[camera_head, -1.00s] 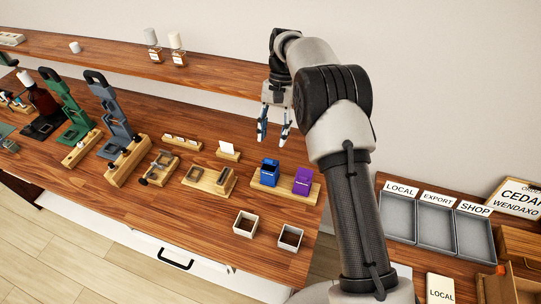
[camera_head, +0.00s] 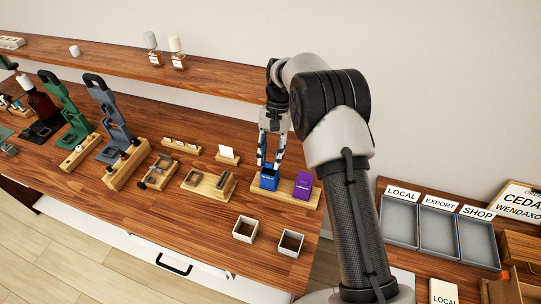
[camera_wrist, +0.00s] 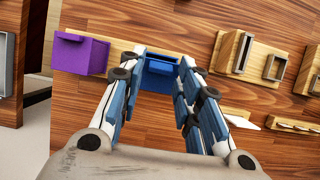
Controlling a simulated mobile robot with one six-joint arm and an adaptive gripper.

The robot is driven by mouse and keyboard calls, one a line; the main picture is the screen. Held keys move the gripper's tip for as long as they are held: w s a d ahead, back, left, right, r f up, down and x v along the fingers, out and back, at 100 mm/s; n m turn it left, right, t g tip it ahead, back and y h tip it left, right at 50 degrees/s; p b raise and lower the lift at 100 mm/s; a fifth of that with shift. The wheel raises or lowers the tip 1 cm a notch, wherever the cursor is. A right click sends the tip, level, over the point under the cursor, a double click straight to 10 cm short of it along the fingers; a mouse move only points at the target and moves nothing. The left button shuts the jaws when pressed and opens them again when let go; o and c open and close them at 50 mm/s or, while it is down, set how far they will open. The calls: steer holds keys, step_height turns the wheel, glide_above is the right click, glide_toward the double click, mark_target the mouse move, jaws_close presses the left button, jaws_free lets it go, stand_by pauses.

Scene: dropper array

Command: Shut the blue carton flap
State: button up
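The blue carton (camera_head: 268,182) stands on a wooden base beside a purple carton. It also shows in the wrist view (camera_wrist: 159,80), top centre, between my finger ends as seen from there. A flap or tab shows at its upper part, but its exact angle is unclear. My gripper (camera_head: 269,166) is open and points down at the carton's top, with its fingertips overlapping the carton's upper edge in the head view. In the wrist view my gripper (camera_wrist: 161,60) has its two fingers apart with nothing held. I cannot tell whether the fingers touch the carton.
The purple carton (camera_head: 303,186) stands close beside the blue one. Two small open boxes (camera_head: 246,228) are nearer the table front. A wooden fixture (camera_head: 208,184) and a card holder (camera_head: 228,154) stand to the left. The shelf edge (camera_head: 200,83) runs behind.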

mark_target(268, 175)
jaws_close()
steer(key=t+b, duration=0.1)
steer(key=s+f+t+h+b, duration=0.1)
steer(key=shift+s+a+t+b, duration=0.25)
steer(key=shift+a+t+b, duration=0.1)
steer(key=shift+t+b, duration=0.05)
steer(key=t+b, duration=0.1)
steer(key=s+t+h+b, duration=0.1)
steer(key=b, duration=0.1)
steer(key=shift+a+f, duration=0.15)
steer(key=shift+f, duration=0.25)
steer(key=shift+s+f+t+h+b, duration=0.15)
steer(key=shift+t+h+b, duration=0.15)
steer(key=shift+t+b, duration=0.4)
